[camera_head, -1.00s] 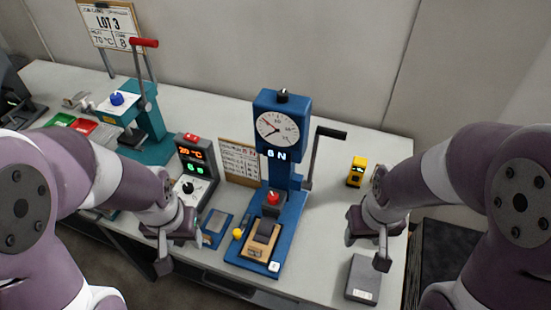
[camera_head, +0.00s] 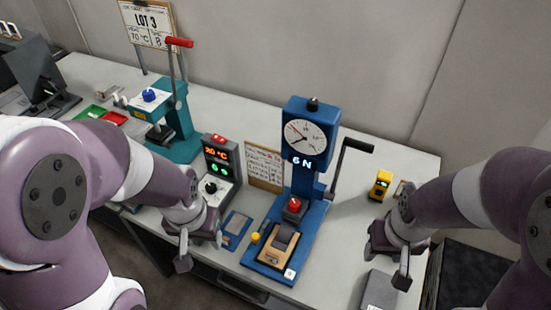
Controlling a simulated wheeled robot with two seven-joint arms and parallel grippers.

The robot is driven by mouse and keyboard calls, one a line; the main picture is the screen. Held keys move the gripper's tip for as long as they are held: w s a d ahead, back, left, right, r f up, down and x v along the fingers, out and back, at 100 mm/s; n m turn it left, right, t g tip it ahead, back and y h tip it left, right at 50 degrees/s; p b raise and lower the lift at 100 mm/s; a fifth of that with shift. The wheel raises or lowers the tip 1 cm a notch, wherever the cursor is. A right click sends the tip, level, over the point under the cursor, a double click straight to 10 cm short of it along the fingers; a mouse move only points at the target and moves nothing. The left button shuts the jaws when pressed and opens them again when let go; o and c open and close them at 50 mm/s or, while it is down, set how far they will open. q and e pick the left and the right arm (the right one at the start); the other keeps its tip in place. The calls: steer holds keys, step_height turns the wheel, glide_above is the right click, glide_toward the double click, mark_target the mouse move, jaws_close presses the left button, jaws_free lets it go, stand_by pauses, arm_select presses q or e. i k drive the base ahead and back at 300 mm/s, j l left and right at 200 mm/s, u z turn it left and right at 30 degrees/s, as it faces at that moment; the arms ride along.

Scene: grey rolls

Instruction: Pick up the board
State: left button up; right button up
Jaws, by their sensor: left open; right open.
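A clipboard (camera_head: 147,24) marked "LOT 3" stands upright at the back left, above a teal press. A second brown board (camera_head: 264,166) with a printed sheet leans upright mid-bench, left of the blue press. The picture does not tell which one is the task's board. My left gripper (camera_head: 184,252) is open and empty, near the bench's front edge, in front of the dark temperature box. My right gripper (camera_head: 400,266) is open and empty over the right part of the bench, right of the blue press. Both grippers are apart from both boards.
The blue press (camera_head: 308,140) with a dial and side lever stands mid-bench. The teal press (camera_head: 172,120) has a tall red-handled lever. The temperature box (camera_head: 220,165), a yellow device (camera_head: 380,185) and a grey block (camera_head: 378,290) also stand there. Bench behind the yellow device is clear.

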mark_target(279, 246)
steer(key=z, duration=0.6)
steer(key=j+z, duration=0.2)
steer(key=z, duration=0.2)
steer(key=j+z, duration=0.2)
steer(key=z, duration=0.2)
steer(key=k+j+z, duration=0.1)
steer(key=z, duration=0.3)
steer(key=k+j+z, duration=0.1)
steer(key=z, duration=0.3)
steer(key=k+j+z, duration=0.15)
steer(key=z, duration=0.25)
steer(key=k+j+z, duration=0.15)
steer(key=k, duration=0.3)
steer(key=k+j+z, duration=0.15)
steer(key=k+j, duration=0.15)
steer(key=k, duration=0.15)
